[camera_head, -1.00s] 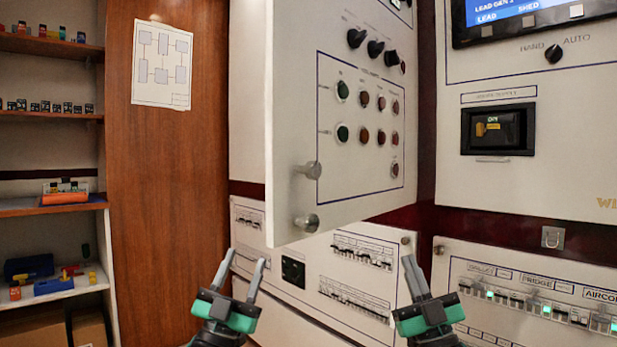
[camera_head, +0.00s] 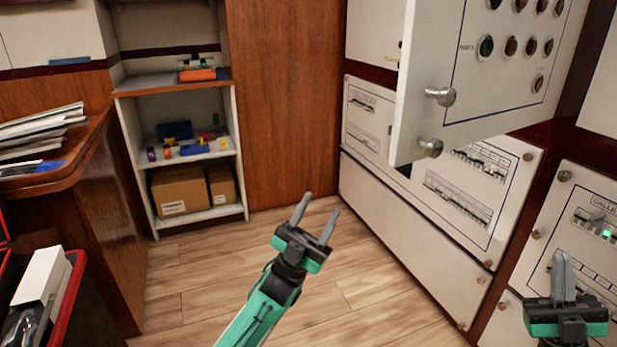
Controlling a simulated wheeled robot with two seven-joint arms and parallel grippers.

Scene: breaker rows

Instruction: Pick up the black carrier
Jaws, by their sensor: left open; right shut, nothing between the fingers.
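I cannot tell which thing is the black carrier. A black object (camera_head: 24,326) lies beside a white box (camera_head: 42,275) in a red bin at the lower left, but its kind is unclear. My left gripper (camera_head: 318,206) is open and empty above the wooden floor, well to the right of the bin. My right gripper (camera_head: 561,256) is shut and empty at the lower right, in front of the panels. Neither gripper touches an object.
A shelf unit (camera_head: 147,204) holds small coloured parts, a dark blue case (camera_head: 175,130) and cardboard boxes (camera_head: 180,190). An open cabinet door (camera_head: 408,120) juts out on the right. A wooden desk (camera_head: 75,160) with papers stands left. The middle floor (camera_head: 220,268) is clear.

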